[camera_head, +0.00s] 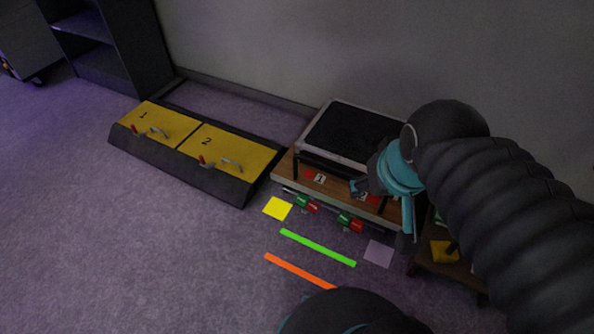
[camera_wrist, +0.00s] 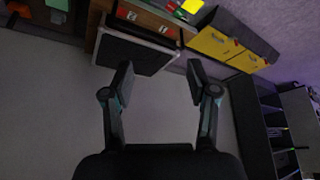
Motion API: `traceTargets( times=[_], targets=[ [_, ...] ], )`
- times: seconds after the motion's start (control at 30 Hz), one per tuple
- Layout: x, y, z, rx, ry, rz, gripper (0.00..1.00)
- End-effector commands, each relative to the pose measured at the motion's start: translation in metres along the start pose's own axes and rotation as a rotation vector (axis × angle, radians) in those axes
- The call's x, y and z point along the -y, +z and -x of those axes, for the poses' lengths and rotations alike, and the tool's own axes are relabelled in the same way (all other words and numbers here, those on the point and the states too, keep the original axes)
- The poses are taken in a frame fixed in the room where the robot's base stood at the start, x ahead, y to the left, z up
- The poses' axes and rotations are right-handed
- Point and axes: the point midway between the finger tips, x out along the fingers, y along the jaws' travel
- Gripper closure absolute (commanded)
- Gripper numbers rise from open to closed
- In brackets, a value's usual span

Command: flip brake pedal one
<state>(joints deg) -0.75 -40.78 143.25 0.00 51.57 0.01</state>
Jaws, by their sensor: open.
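Two green-and-red rocker-like pedals sit low on the front of a wooden-topped stand (camera_head: 283,178). The left pedal (camera_head: 307,204) is below a red plate marked 1 (camera_head: 316,178); the right pedal (camera_head: 350,222) is below another red plate (camera_head: 368,196), partly hidden by my gripper. I take the left one as pedal one. My gripper (camera_head: 384,211) is in front of the stand's right part, apart from the left pedal. In the wrist view, my gripper (camera_wrist: 160,80) has its fingers spread with nothing between them.
A black-topped case (camera_head: 350,132) rests on the stand, also in the wrist view (camera_wrist: 132,52). A dark ramp box with yellow lids 1 (camera_head: 158,121) and 2 (camera_head: 228,150) lies left. A small shelf (camera_head: 450,270) stands right. Floor is clear except flat coloured markings.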

Motion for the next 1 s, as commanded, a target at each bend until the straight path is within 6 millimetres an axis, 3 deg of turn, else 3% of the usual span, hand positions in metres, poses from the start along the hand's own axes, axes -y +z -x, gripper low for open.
traceTargets(
  times=[0.17,0.57,1.0],
  targets=[
    [0.005,0.001,-0.042,0.137,-0.009,0.021,0.42],
    [0.022,-0.030,-0.130,0.365,-0.021,0.082,0.42],
    [0.048,-0.064,-0.257,0.527,-0.059,0.252,0.42]
  ],
)
